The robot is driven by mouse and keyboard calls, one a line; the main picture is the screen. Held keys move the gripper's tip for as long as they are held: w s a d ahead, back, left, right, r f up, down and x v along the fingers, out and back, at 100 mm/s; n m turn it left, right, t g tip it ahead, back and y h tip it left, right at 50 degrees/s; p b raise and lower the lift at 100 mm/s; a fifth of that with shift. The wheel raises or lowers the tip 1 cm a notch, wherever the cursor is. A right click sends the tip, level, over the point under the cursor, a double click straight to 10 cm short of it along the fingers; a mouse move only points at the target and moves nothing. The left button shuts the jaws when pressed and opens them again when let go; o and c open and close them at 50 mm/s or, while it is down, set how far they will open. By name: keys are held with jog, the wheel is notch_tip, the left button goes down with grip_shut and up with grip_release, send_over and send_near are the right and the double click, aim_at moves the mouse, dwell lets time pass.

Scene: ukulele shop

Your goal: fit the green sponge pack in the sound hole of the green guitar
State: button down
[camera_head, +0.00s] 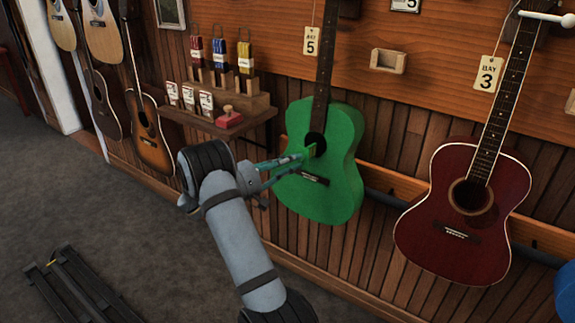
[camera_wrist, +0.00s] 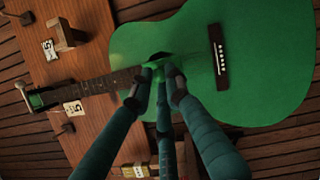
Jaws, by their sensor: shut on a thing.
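The green guitar (camera_head: 340,180) hangs upright on the wall in the middle of the head view; its body also fills the upper right of the wrist view (camera_wrist: 265,50). Its dark sound hole (camera_head: 315,140) is partly covered by the sponge pack and my fingers. My gripper (camera_head: 300,158) is shut on the green sponge pack (camera_head: 311,150) right in front of the hole. In the wrist view the pack (camera_wrist: 154,67) shows between the fingertips (camera_wrist: 157,88), at the hole's edge. I cannot tell whether any of it is inside the hole.
A red guitar (camera_head: 465,215) hangs to the right. A wooden shelf (camera_head: 240,125) with coloured packs, small cards and a red block is at the left of the green guitar. A "5" tag (camera_head: 311,41) hangs beside its neck.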

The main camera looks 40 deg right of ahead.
jog(key=shift+w+d+f+b, duration=0.15)
jog(key=shift+w+d+b, duration=0.1)
jog(key=shift+d, duration=0.65)
jog(key=shift+w+d+f+b, duration=0.1)
jog(key=shift+w+d+b, duration=0.15)
jog(key=shift+d, duration=0.7)
jog(key=shift+w+d+f+b, duration=0.15)
jog(key=shift+w+d, duration=0.1)
jog(key=shift+d, duration=0.65)
jog(key=shift+d, duration=0.1)
jog(key=c, duration=1.6)
grip_release()
jog(key=shift+o, duration=0.4)
jog(key=o, duration=0.4)
jog(key=shift+c, duration=0.2)
jog(key=shift+o, duration=0.2)
jog(key=s+a, duration=0.1)
jog(key=a, duration=0.4)
jog(key=shift+s+a+r+p, duration=0.3)
jog(key=shift+a+r+p, duration=0.1)
jog(key=shift+r, duration=0.05)
